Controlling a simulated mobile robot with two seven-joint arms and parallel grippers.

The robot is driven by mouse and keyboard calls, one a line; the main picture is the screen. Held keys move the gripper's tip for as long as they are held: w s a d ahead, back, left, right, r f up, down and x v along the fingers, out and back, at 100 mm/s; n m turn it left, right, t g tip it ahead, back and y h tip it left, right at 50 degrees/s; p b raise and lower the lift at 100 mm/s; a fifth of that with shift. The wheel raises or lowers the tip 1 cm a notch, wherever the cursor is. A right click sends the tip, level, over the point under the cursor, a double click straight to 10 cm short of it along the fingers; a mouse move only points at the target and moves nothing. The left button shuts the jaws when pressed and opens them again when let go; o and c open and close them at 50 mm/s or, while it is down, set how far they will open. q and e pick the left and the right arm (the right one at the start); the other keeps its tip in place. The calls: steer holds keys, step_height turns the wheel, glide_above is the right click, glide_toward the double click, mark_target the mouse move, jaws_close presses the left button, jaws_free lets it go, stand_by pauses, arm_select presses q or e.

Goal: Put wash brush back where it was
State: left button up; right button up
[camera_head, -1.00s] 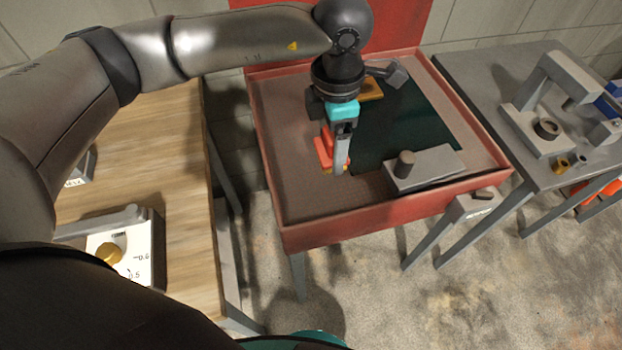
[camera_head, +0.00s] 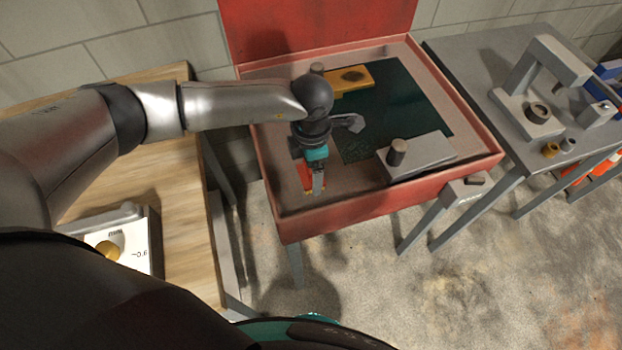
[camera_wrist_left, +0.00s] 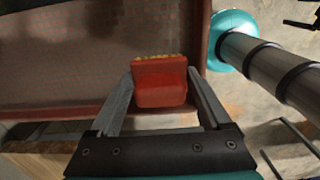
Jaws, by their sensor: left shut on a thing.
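The wash brush shows as a red block (camera_wrist_left: 160,85) with a yellowish edge in the left wrist view. My left gripper (camera_wrist_left: 160,95) is shut on it, one finger on each side. In the head view the brush (camera_head: 304,178) is partly hidden behind my left gripper (camera_head: 314,190), which points down over the near left part of the red wash tray (camera_head: 350,212). I cannot tell whether the brush touches the tray floor. My right gripper is not in view.
In the tray are a dark green liquid area (camera_head: 400,105), a yellow-orange part (camera_head: 350,80) and a grey block with a knob (camera_head: 425,158). A wooden bench (camera_head: 175,190) stands to the left and a grey table (camera_head: 485,85) to the right.

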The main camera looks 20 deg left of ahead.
mark_target(311, 182)
arm_select(q)
steer(key=shift+f, duration=2.2)
steer(key=shift+f, duration=0.1)
steer(key=o, duration=1.1)
step_height(311, 182, up, 12)
steer(key=shift+r, duration=0.15)
